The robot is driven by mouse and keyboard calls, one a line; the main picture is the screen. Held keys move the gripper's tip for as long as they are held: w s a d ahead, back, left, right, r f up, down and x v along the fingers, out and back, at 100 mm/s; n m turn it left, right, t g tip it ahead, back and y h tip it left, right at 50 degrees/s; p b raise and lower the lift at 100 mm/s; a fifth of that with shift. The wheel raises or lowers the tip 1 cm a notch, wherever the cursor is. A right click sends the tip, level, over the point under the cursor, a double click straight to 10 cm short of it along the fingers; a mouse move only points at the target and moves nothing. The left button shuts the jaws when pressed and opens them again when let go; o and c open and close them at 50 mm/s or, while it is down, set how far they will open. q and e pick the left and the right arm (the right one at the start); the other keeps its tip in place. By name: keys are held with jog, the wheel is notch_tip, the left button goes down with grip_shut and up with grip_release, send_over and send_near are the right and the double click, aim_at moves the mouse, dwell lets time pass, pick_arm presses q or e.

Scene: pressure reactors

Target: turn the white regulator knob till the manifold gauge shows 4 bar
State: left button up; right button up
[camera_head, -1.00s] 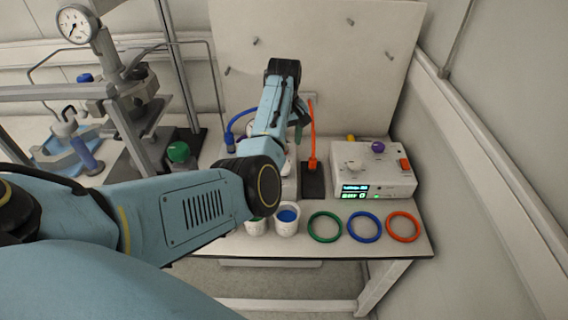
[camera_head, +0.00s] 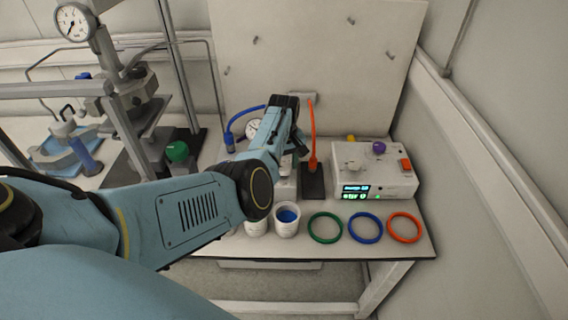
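The manifold gauge (camera_head: 254,127) is a round white dial, partly hidden behind my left arm; its reading is too small to tell. A white block (camera_head: 284,187), probably the manifold body, shows partly below my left wrist. My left gripper (camera_head: 289,160) points down over this block, and its fingers are small and mostly hidden by the wrist. I cannot make out the white regulator knob; it may be hidden under the gripper. Whether the fingers are open or shut does not show. My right gripper is out of view.
A blue hose (camera_head: 240,115) and an orange hose (camera_head: 312,130) flank my wrist. A white control box (camera_head: 372,170) stands right. Green (camera_head: 325,228), blue (camera_head: 365,228) and orange (camera_head: 404,228) rings lie at the bench front beside a white cup (camera_head: 286,221). A reactor stand with a gauge (camera_head: 73,22) is left.

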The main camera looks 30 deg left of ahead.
pick_arm(q)
jog(key=c, duration=0.7)
jog(key=shift+o, duration=0.2)
jog(key=shift+r+m+p, duration=0.15)
jog(key=shift+m+p, duration=0.85)
jog(key=shift+m, duration=0.3)
jog(key=shift+m+p, duration=0.65)
jog(key=shift+m, duration=0.95)
jog(key=o, duration=1)
jog(key=shift+c, duration=0.2)
